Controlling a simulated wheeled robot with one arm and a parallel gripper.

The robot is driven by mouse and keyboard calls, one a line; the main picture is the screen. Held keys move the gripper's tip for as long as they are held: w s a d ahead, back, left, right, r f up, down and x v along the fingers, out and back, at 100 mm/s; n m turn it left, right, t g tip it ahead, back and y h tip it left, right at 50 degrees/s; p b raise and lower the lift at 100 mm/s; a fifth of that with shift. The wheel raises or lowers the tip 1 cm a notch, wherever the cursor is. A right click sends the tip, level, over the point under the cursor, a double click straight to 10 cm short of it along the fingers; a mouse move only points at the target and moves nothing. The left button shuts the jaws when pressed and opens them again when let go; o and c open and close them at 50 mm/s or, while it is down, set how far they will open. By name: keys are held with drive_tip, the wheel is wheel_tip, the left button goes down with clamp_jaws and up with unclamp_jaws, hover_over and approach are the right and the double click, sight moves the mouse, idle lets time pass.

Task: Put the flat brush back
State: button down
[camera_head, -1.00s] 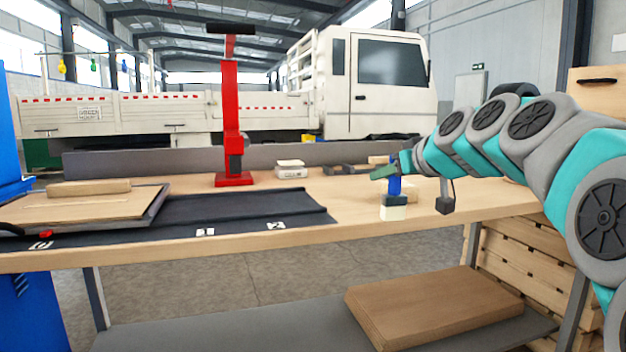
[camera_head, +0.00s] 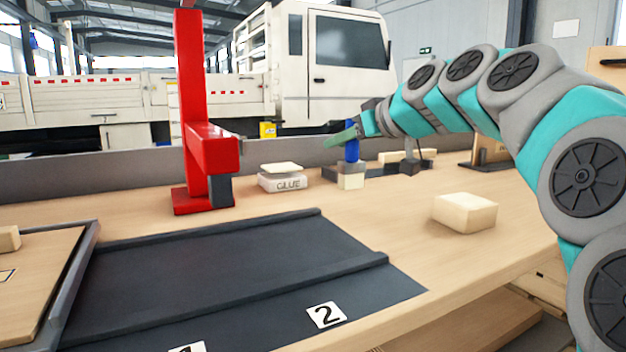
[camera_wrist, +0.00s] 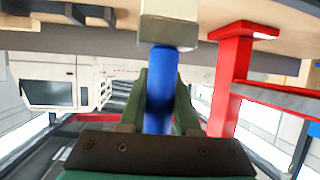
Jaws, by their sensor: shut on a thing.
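The flat brush has a blue handle and a pale, block-like head. My gripper (camera_head: 350,140), with green fingers, is shut on the blue handle. In the head view the flat brush (camera_head: 351,178) hangs upright, head down, in front of a dark holder (camera_head: 376,172); I cannot tell whether they touch. In the wrist view the blue handle of the flat brush (camera_wrist: 160,90) runs between the green fingers, and its pale head is at the top. A dark notched piece (camera_wrist: 62,11) is at the top left there, apart from the brush.
A red press (camera_head: 193,110) stands left, beside a white glue box (camera_head: 282,180). A pale block (camera_head: 465,212) lies at the right of the wooden bench. A dark mat (camera_head: 230,258) with number labels covers the front left. Bare wood lies between mat and block.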

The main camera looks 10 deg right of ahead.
drive_tip(key=shift+w+a+f+p, duration=0.25)
drive_tip(key=shift+w+f, duration=0.6)
drive_tip(key=shift+w, duration=1.75)
drive_tip(key=shift+w+a+f+p, duration=0.15)
drive_tip(key=shift+w+f+p, duration=0.45)
drive_tip(key=shift+w, duration=2.05)
drive_tip(key=shift+w+a+f+p, duration=0.15)
drive_tip(key=shift+w+f, duration=0.9)
drive_tip(key=shift+w, duration=1.55)
drive_tip(key=shift+f+b, duration=0.2)
drive_tip(key=shift+b, duration=0.1)
drive_tip(key=c, duration=0.6)
unclamp_jaws()
drive_tip(key=shift+r, duration=0.15)
